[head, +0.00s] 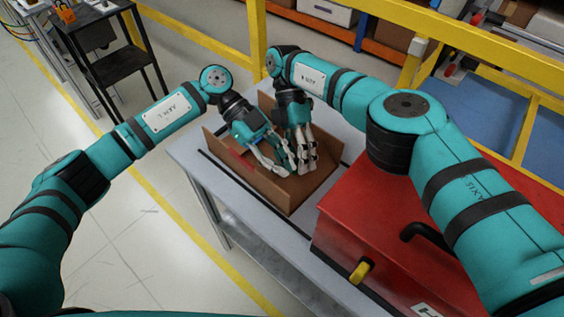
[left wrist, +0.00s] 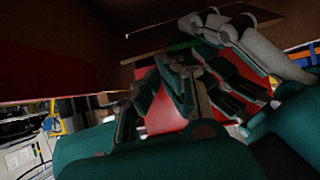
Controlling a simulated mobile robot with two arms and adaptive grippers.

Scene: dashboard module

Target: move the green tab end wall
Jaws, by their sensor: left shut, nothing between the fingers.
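A brown cardboard box (head: 308,196) stands on the grey table in the head view. My left gripper (head: 284,170) is inside or just over it, shut and empty. My right gripper (head: 304,168) is right beside it, fingers pointing down; its finger gap is unclear. In the left wrist view a thin green strip (left wrist: 184,45), possibly the green tab, shows by brown board behind the gripper fingers. I cannot tell which end wall carries it, and no green tab is clear in the head view. A red patch (head: 240,157) lies along the box's left side.
A red case (head: 345,225) with a black handle and yellow latch stands close to the right of the box. Yellow guard rails (head: 258,40) run behind. The table's left edge (head: 215,187) is near the box.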

